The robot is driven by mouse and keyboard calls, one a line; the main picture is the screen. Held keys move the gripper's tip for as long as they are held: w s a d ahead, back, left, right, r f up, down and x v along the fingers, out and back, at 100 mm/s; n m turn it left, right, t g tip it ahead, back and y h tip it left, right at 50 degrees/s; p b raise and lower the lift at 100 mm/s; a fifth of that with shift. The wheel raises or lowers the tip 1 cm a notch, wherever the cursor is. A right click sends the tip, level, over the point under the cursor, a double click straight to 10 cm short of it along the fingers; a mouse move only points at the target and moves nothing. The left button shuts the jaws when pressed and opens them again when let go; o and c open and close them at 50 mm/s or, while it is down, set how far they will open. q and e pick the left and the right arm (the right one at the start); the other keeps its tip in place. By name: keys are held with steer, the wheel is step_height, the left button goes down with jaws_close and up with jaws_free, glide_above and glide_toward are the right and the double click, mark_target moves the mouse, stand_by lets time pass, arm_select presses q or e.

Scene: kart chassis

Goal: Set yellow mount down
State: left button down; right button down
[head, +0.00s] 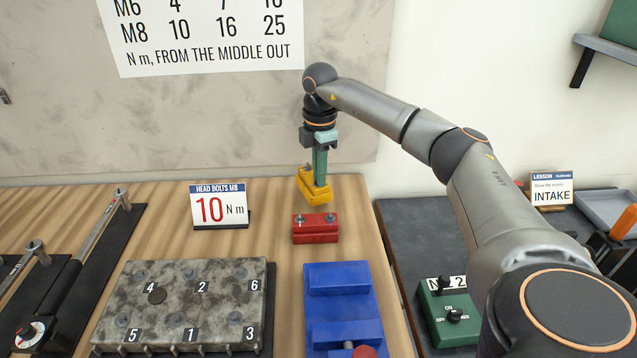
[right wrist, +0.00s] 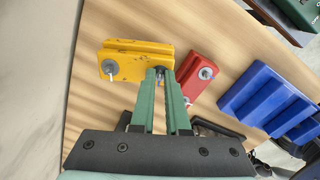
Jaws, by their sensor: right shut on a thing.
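The yellow mount (head: 310,193) is behind the red mount (head: 315,230) in the head view. My right gripper (head: 319,178) points down from above and is shut on the yellow mount. In the right wrist view the green fingers (right wrist: 160,76) meet the yellow mount (right wrist: 122,68) at its near edge, and a bolt shows at its left end. I cannot tell whether its underside touches the wooden table or hangs just above it. The red mount (right wrist: 200,78) is close beside it, apart from it. My left gripper is not in view.
A stepped blue block (head: 338,282) stands in front of the red mount. A grey numbered plate (head: 180,300) and a "10 Nm" sign (head: 219,207) are to the left. Wooden table (head: 262,222) is bare between the sign and the mounts. A dark surface with a green switch box (head: 448,310) lies right.

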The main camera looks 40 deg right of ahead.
steer(key=shift+w+f, duration=0.2)
steer(key=shift+w, duration=0.05)
steer(key=shift+d+f+p, duration=0.1)
steer(key=shift+f+p, duration=0.2)
steer(key=shift+f, duration=1.3)
steer(key=c, duration=0.9)
jaws_free()
steer(key=shift+f, duration=0.15)
step_height(320, 180, up, 12)
steer(key=shift+s+r+b, duration=0.1)
steer(key=shift+r+b, duration=0.05)
steer(key=shift+b, duration=0.15)
